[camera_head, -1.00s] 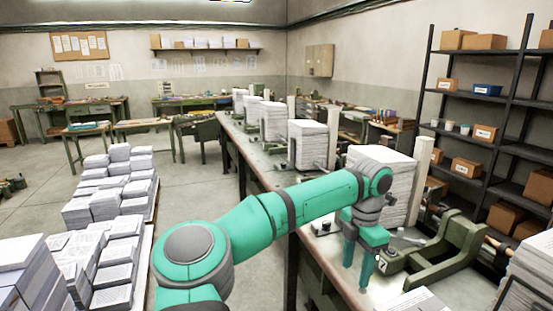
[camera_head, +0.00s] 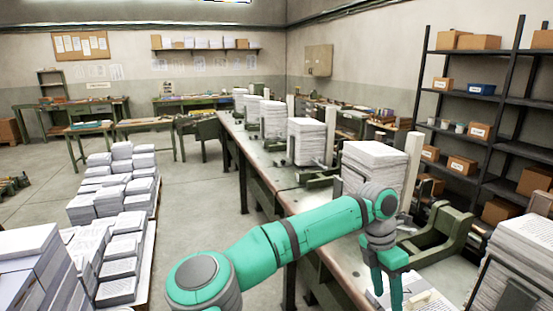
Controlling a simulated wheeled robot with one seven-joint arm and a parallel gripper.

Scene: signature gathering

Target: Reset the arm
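My arm (camera_head: 300,233), teal with grey joints, reaches from the bottom middle toward the right over the long workbench (camera_head: 308,200). My gripper (camera_head: 387,292) points down at the bench's near part, its two teal fingers apart with no object visible between them. Its fingertips are close to the bottom edge of the picture, and I cannot tell how far they are above the bench. A pale small block (camera_head: 424,299) lies just right of the fingers.
A tall paper stack (camera_head: 372,160) stands behind my gripper and a green press frame (camera_head: 440,236) to its right. Another paper stack (camera_head: 525,250) is at the right edge. Stacked paper bundles (camera_head: 118,245) fill the left. Dark shelving (camera_head: 480,97) stands at the right wall.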

